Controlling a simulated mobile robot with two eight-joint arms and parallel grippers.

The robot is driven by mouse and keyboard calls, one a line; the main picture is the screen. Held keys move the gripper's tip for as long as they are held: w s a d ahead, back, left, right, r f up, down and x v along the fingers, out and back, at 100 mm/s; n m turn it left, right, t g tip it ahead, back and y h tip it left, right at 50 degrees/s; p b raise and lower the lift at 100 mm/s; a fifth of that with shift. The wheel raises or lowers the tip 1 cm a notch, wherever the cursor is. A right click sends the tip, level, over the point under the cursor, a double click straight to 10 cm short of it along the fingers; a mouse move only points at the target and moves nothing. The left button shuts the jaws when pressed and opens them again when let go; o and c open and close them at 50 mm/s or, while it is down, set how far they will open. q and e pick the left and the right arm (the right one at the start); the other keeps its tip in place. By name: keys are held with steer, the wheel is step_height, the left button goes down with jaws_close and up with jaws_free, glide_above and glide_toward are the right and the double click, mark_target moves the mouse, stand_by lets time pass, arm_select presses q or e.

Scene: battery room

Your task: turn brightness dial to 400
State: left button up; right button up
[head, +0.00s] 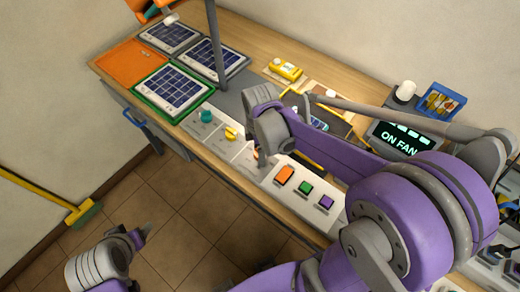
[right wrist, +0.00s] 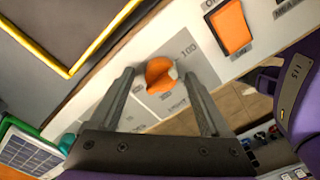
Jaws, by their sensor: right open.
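The orange dial (right wrist: 158,76) sits on a pale panel plate in the right wrist view. A "100" mark shows beside it, and the partly covered label seems to contain "IGHT". My right gripper (right wrist: 158,88) is open, with its fingers on either side of the dial; I cannot tell whether they touch it. A dark display (head: 397,141) reads "ON FAN". My left gripper (head: 140,236) is low over the floor, away from the bench, its opening unclear.
A teal knob (head: 206,116) and a yellow knob (head: 231,134) stand left of the dial. Orange (head: 284,174), green (head: 305,187) and purple (head: 326,202) buttons lie to its right. Solar panels (head: 171,88) lie at the bench's left end. A yellow broom (head: 50,192) leans at left.

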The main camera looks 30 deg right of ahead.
steer(key=shift+s, duration=0.1)
steer(key=c, duration=0.5)
jaws_close()
